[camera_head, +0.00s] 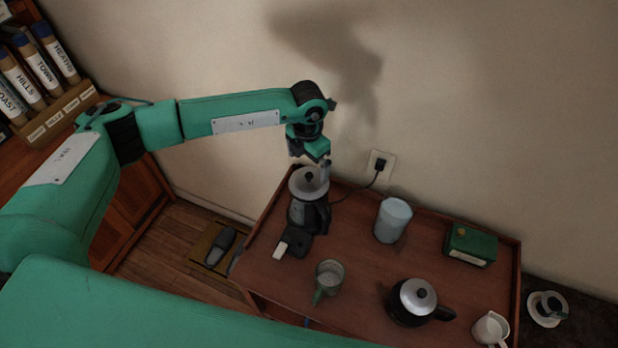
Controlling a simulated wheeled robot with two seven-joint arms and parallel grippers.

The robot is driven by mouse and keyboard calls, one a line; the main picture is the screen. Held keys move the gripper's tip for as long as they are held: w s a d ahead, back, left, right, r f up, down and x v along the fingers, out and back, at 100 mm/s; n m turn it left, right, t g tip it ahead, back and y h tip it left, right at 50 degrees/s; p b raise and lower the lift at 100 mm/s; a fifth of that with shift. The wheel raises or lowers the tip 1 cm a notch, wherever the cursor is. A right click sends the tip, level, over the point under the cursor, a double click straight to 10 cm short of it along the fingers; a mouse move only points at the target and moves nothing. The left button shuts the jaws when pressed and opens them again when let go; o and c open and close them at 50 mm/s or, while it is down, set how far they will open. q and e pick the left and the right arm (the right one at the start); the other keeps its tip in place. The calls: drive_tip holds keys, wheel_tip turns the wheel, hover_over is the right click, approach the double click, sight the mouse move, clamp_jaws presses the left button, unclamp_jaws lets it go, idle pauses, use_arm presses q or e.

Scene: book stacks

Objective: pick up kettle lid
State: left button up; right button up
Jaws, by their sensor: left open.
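My left gripper (322,172) reaches down from above at the lid's right edge. It is open, with nothing seen between its fingers; whether a finger touches the lid I cannot tell. A second black pot (400,312) with a silver knobbed lid (418,296) stands at the front right. My right gripper is not in view.
A cord runs to the wall outlet (381,167) behind. Bare wood lies in the middle.

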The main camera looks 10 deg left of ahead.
sight(308, 176)
use_arm(q)
drive_tip(key=shift+f, duration=0.55)
drive_tip(key=shift+f+p, duration=0.25)
drive_tip(key=shift+p, duration=0.2)
wheel_tip(308, 176, down, 4)
drive_tip(key=shift+d+p, duration=0.15)
drive_tip(key=shift+p, duration=1.1)
drive_tip(key=shift+f, duration=0.35)
drive_tip(key=shift+c, duration=0.4)
drive_tip(key=shift+s+f, duration=0.1)
drive_tip(key=shift+s, duration=0.15)
clamp_jaws()
